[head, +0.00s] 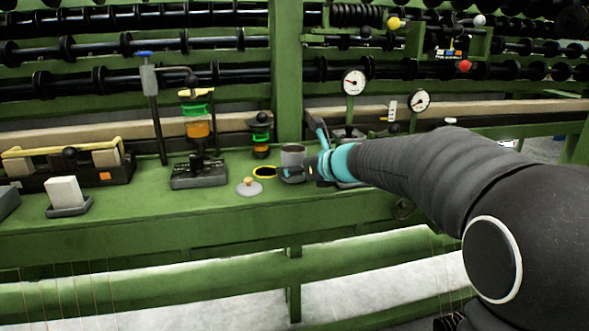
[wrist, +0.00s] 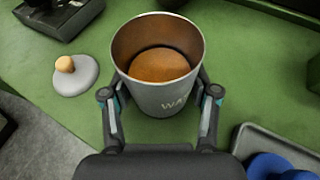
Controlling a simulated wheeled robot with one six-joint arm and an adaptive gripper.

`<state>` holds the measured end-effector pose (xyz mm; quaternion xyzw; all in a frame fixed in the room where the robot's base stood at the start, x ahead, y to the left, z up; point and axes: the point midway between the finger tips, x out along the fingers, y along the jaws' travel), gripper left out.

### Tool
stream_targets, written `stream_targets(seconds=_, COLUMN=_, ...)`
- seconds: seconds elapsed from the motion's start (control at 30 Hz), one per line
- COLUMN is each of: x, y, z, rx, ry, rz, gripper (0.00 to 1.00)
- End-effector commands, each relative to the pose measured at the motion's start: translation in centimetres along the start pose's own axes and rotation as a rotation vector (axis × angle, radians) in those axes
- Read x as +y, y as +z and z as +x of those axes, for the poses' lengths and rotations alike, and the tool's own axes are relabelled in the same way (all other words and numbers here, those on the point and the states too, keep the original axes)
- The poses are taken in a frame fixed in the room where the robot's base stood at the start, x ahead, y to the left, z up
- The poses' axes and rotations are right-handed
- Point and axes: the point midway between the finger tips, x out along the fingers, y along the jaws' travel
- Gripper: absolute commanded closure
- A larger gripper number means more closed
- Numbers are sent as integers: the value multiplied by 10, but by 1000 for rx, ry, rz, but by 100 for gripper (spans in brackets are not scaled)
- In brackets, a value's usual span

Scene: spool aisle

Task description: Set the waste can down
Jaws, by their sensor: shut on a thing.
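The waste can (wrist: 165,98) is a grey metal cup with lettering on its side and a brown inside, open at the top. It stands between the two fingers of my gripper (wrist: 160,100) in the wrist view, with a finger against each side. In the head view the can (head: 292,156) is over the green bench, beside a yellow-rimmed dark ring (head: 264,172). My gripper (head: 300,172) is shut on it there, partly hiding its lower part. I cannot tell whether the can's base touches the bench.
A grey lid with a knob (head: 250,187) lies left of the can on the green bench (head: 130,215). A spool stand (head: 198,175) is further left, and two dial gauges (head: 353,82) stand behind. A tray with blue items (wrist: 275,160) is at right in the wrist view.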

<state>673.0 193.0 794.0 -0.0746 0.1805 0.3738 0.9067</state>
Motion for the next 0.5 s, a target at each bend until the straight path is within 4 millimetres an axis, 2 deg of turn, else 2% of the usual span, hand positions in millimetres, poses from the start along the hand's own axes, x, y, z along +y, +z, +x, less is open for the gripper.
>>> stream_targets(seconds=0.17, x=0, y=-3, z=1, rx=-1, ry=0, rz=-1, gripper=100)
stream_targets(seconds=0.2, x=0, y=-3, z=1, rx=0, ry=0, rz=0, gripper=33)
stream_targets(seconds=0.27, x=0, y=-3, z=1, rx=0, ry=0, rz=0, gripper=18)
stream_targets(seconds=0.3, x=0, y=-3, z=1, rx=0, ry=0, rz=0, gripper=15)
stream_targets(seconds=0.5, x=0, y=-3, z=1, rx=0, ry=0, rz=0, gripper=15)
